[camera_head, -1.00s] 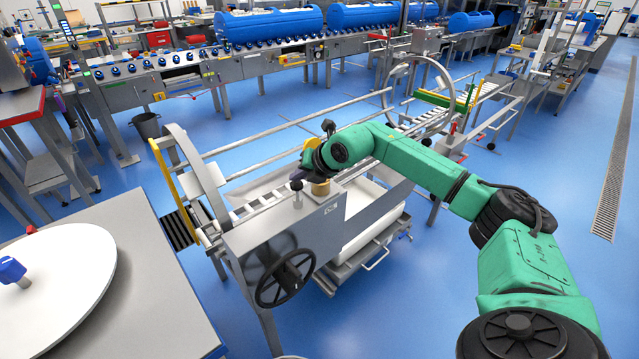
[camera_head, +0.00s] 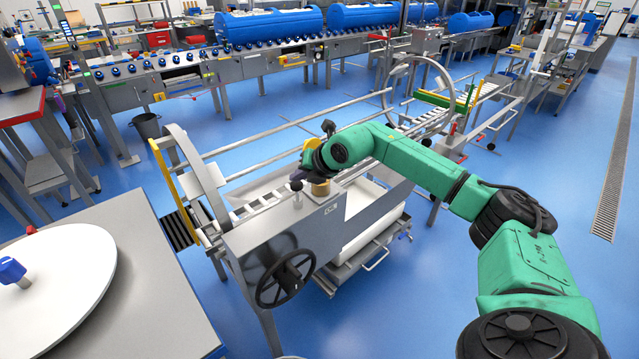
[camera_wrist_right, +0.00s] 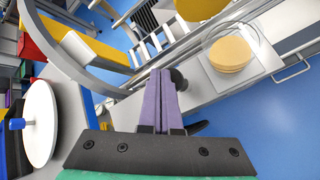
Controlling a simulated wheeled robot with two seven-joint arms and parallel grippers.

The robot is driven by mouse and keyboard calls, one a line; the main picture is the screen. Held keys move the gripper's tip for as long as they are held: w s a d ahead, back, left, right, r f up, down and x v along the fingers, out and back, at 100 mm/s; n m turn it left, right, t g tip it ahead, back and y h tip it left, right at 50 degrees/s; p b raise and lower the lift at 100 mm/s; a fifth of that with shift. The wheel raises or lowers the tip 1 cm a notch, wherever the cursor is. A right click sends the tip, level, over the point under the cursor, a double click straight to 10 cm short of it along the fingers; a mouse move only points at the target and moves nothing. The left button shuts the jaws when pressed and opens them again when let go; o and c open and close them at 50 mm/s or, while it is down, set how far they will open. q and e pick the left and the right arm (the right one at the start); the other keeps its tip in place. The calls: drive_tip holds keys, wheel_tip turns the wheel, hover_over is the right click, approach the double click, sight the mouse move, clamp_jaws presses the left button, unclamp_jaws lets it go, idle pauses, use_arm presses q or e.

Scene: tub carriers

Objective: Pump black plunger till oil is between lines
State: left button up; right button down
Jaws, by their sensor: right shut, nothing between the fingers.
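The black plunger (camera_head: 296,186) is a round knob on a short silver stem, upright on top of the grey machine housing. In the right wrist view its dark knob (camera_wrist_right: 179,78) is just right of my fingers, partly hidden by them. My right gripper (camera_head: 298,174) shows small and partly hidden by its own wrist, right at the plunger. Its purple fingers (camera_wrist_right: 160,74) are pressed together and empty. I cannot tell whether they touch the knob. The yellow oil (camera_head: 320,189) sits in a clear round cup right of the plunger, also in the wrist view (camera_wrist_right: 231,55). The level lines cannot be made out.
A black handwheel (camera_head: 285,279) is on the front of the grey housing (camera_head: 262,232). A curved grey guard (camera_head: 200,170) and yellow bar stand at its left. A table with a white disc (camera_head: 62,285) is at the lower left. Blue floor is free at the right.

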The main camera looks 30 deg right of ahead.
sight(299, 186)
idle(0.4)
drive_tip(key=shift+f+b, duration=0.4)
drive_tip(key=shift+f, duration=0.05)
drive_tip(key=shift+f+b, duration=0.7)
drive_tip(key=shift+f, duration=0.15)
idle(0.6)
drive_tip(key=shift+r, duration=0.15)
drive_tip(key=shift+r+p, duration=0.9)
drive_tip(key=shift+r, duration=0.25)
wheel_tip(299, 186, up, 6)
drive_tip(key=p, duration=0.4)
drive_tip(key=shift+r, duration=0.1)
